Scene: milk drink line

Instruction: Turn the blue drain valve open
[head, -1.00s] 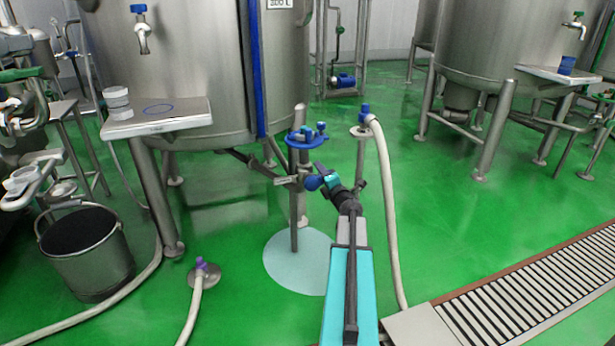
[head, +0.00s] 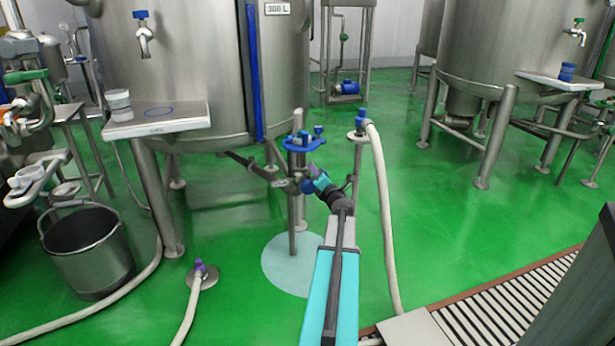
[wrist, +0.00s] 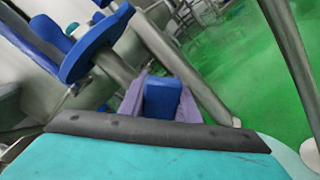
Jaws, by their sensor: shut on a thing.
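The blue drain valve handle shows as a blue block between the purple fingers in the wrist view (wrist: 163,100). In the head view the valve is on the pipework under the large steel tank (head: 200,60), mostly hidden by my gripper. My gripper (head: 314,176) is shut on the blue handle, with purple fingertips on both sides of it. The valve's body and how far it is turned are hard to make out.
A blue round holder (head: 301,143) on a steel post stands just above my gripper. A pale hose (head: 385,215) hangs to the right. A steel bucket (head: 90,262) stands left, and a floor grate (head: 520,310) lies right.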

